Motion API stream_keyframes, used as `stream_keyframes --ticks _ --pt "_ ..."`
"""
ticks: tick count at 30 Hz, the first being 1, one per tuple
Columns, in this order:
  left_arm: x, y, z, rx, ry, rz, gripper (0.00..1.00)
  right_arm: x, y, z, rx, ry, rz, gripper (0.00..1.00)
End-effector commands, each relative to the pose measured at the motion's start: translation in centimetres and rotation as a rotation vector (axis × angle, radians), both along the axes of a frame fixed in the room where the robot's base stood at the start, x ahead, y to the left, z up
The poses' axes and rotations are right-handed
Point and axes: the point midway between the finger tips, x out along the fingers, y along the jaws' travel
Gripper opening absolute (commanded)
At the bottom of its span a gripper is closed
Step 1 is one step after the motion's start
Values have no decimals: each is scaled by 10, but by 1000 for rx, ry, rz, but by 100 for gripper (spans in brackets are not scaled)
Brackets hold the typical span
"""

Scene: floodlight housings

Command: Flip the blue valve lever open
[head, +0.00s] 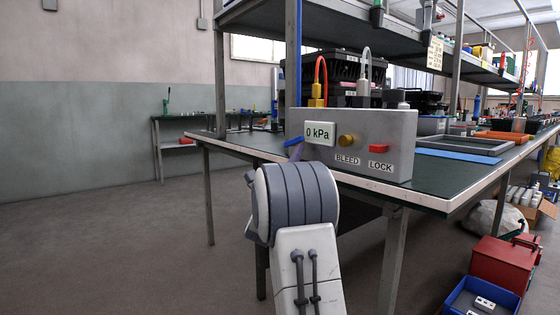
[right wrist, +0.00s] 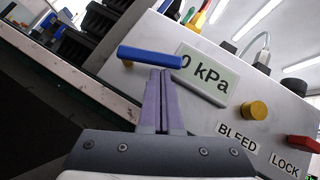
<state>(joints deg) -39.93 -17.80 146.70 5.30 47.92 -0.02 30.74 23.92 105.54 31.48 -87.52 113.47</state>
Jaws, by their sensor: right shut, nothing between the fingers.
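The blue valve lever (head: 294,142) sticks out at the left end of the grey panel box (head: 372,130), beside the 0 kPa display (head: 319,133). In the right wrist view the lever (right wrist: 165,59) is a blue bar just left of the display (right wrist: 206,75). My right gripper (right wrist: 161,72) is shut and empty, its purple fingertips right at the lever's near side. I cannot tell whether they touch it. In the head view my right arm hides most of the gripper (head: 297,152). My left gripper is not in view.
The box also bears a yellow BLEED knob (head: 347,140) and a red LOCK button (head: 379,148). It stands at the edge of a green-topped workbench (head: 436,184). An orange hose (head: 321,72) rises behind it. Open floor lies to the left; a red toolbox (head: 502,262) stands at lower right.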

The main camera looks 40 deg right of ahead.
Motion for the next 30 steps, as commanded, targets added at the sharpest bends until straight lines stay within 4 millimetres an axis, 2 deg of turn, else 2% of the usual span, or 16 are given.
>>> stream_keyframes --ticks 1,11,22,30 --pt "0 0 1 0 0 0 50 -3 -1 7 2 42 -3 0" --pt "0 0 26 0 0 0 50 2 4 31 39 356 4 0" --pt "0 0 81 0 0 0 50 8 2 55 82 706 4 0" --pt "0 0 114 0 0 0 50 16 0 63 110 928 4 0"
